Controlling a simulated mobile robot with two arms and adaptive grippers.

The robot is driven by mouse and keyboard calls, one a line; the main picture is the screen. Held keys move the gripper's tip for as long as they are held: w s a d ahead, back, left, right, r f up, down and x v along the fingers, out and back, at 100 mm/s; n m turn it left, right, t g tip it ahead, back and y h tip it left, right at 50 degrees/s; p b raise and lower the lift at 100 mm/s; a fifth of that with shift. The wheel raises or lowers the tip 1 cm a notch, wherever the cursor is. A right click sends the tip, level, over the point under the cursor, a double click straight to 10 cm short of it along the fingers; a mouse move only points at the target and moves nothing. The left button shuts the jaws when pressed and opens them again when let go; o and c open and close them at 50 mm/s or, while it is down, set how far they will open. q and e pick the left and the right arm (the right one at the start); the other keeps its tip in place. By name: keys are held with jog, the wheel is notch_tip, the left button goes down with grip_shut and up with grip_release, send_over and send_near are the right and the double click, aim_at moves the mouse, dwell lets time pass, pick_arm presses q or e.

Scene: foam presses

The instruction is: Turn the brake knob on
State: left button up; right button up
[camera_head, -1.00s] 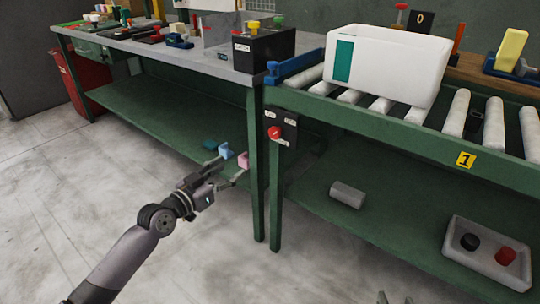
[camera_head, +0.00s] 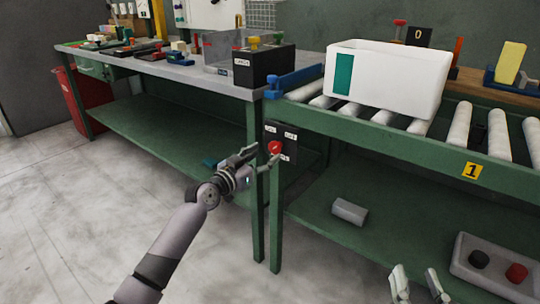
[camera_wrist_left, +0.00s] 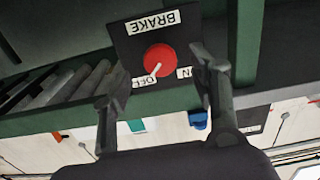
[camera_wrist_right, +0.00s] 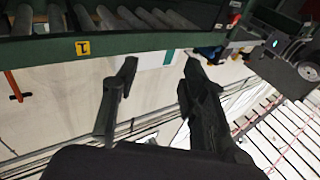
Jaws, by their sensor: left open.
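The brake knob (camera_head: 275,147) is a round red dial on a black panel (camera_head: 290,140) fixed to the green frame where the bench and conveyor meet. In the left wrist view the knob (camera_wrist_left: 159,60) appears upside down, with labels BRAKE, OFF and ON. Its white mark points toward the OFF label. My left gripper (camera_head: 262,159) is just in front of the panel. Its fingers (camera_wrist_left: 155,85) are open, one on each side of the knob in that view; I cannot tell whether they touch it. My right gripper (camera_head: 418,286) is open and empty, low at the front right.
A white bin (camera_head: 385,80) stands on the roller conveyor (camera_head: 460,125) above the panel. A grey block (camera_head: 349,211) and a grey tray (camera_head: 465,262) with black and red knobs lie on the lower shelf. The workbench (camera_head: 170,65) extends left. Floor in front is clear.

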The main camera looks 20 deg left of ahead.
aim_at(273, 149)
pick_arm(q)
jog(key=shift+b+x, duration=0.35)
jog(key=shift+x, duration=1.45)
pick_arm(e)
jog(key=shift+s+a+r+t+y, duration=0.1)
jog(key=shift+s+r+t+y, duration=0.1)
jog(key=shift+r+t, duration=0.4)
jog(key=shift+s+r+t+y, duration=0.15)
jog(key=shift+r+t, duration=0.2)
jog(key=shift+r, duration=0.55)
jog(key=shift+s+a+r+t+y, duration=0.1)
jog(key=shift+s+r+t+y, duration=0.1)
jog(key=shift+r+t, duration=0.4)
pick_arm(q)
jog(key=shift+c, duration=0.3)
pick_arm(e)
jog(key=shift+r, duration=0.15)
pick_arm(q)
jog(key=c, duration=1.1)
pick_arm(e)
jog(key=shift+g, duration=0.25)
